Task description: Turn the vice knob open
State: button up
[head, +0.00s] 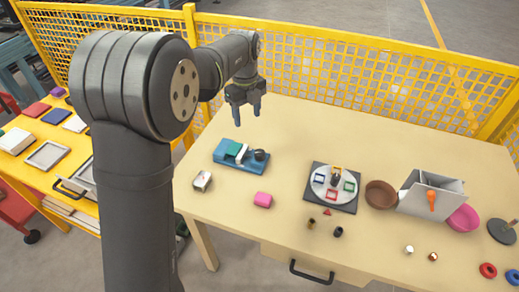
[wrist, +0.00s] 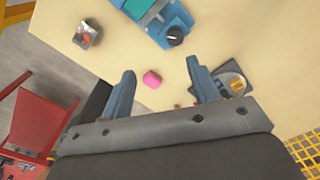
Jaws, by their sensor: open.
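The blue vice (head: 241,156) lies on the table, with a green block (head: 235,149) and a pale bar across it. Its dark round knob (head: 260,155) is at its right end in the head view. In the wrist view the vice (wrist: 158,22) is at the top, cut off by the edge, and the black knob (wrist: 175,36) shows a pale line on its face. My gripper (head: 248,117) is above the table, behind the vice in the head view and apart from it. In the wrist view its fingers (wrist: 163,80) are spread wide with nothing between them in contact.
A pink block (head: 263,199) and a small white-and-grey box (head: 202,181) are in front of the vice. A dark plate with a round dial (head: 318,193), a brown bowl (head: 380,194) and a grey bin (head: 407,202) stand to the right. A yellow mesh fence (head: 340,72) runs behind the table.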

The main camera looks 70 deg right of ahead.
aim_at(260, 152)
jog(key=s+f+m, duration=0.1)
jog(key=f, duration=0.4)
jog(key=s+d+f+m, duration=0.1)
jog(key=f, duration=0.4)
jog(key=s+f+m, duration=0.1)
jog(key=f, duration=0.4)
jog(key=shift+s+d+f, duration=0.15)
jog(key=shift+d+f, duration=0.05)
jog(key=shift+f, duration=0.15)
jog(key=shift+c, duration=0.3)
jog(key=c, duration=0.9)
